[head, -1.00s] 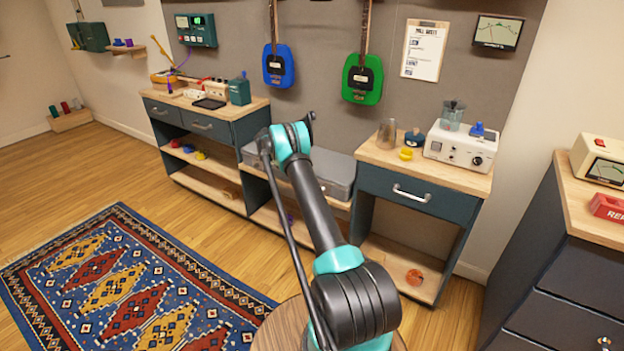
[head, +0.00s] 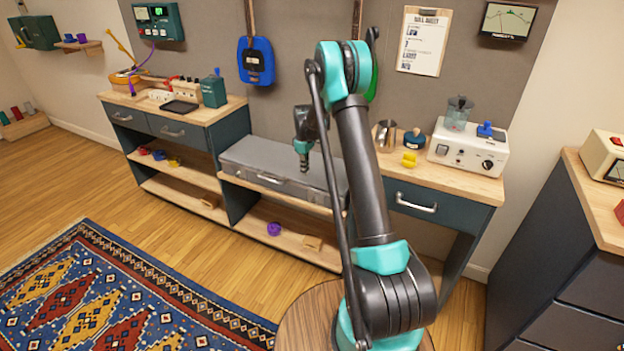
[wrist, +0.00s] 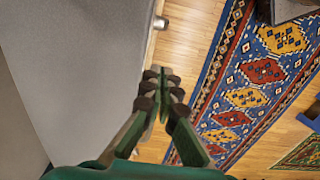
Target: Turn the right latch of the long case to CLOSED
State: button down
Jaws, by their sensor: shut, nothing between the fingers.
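The long grey case (head: 245,155) lies lid up on the low wooden shelf between two dark cabinets. A handle (head: 270,178) shows on its front. Its right end is partly hidden behind my arm, and I cannot make out the right latch or its setting in the head view. My gripper (head: 303,163) points down over the right part of the case. In the wrist view my gripper (wrist: 165,82) has its fingertips together and empty, beside the case's edge. A small metal fitting (wrist: 160,22) sits at that edge; I cannot tell whether it is a latch.
The right cabinet top holds a metal cup (head: 386,135), a yellow piece (head: 409,159) and a white device (head: 470,148). The left cabinet (head: 170,130) carries several small items. Floor and a patterned rug (head: 130,300) lie open in front. A dark drawer unit (head: 560,250) stands at right.

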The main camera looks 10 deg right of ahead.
send_near(307, 197)
jog(key=shift+s+a+f, duration=0.25)
jog(key=shift+s+a, duration=0.05)
jog(key=shift+s, duration=0.25)
jog(key=shift+s+a+f, duration=0.25)
jog(key=shift+s+a, duration=0.1)
jog(key=shift+s, duration=0.15)
jog(key=f, duration=0.1)
jog(key=s+d+f, duration=0.1)
jog(key=f, duration=0.1)
jog(key=shift+d, duration=0.2)
jog(key=shift+s+d+f, duration=0.25)
jog(key=shift+f, duration=0.25)
jog(key=shift+f, duration=0.55)
jog(key=shift+w+a+f, duration=0.1)
jog(key=shift+a, duration=0.05)
jog(key=shift+w+a+f, duration=0.35)
jog(key=shift+a+f, duration=0.1)
jog(key=shift+f, duration=0.3)
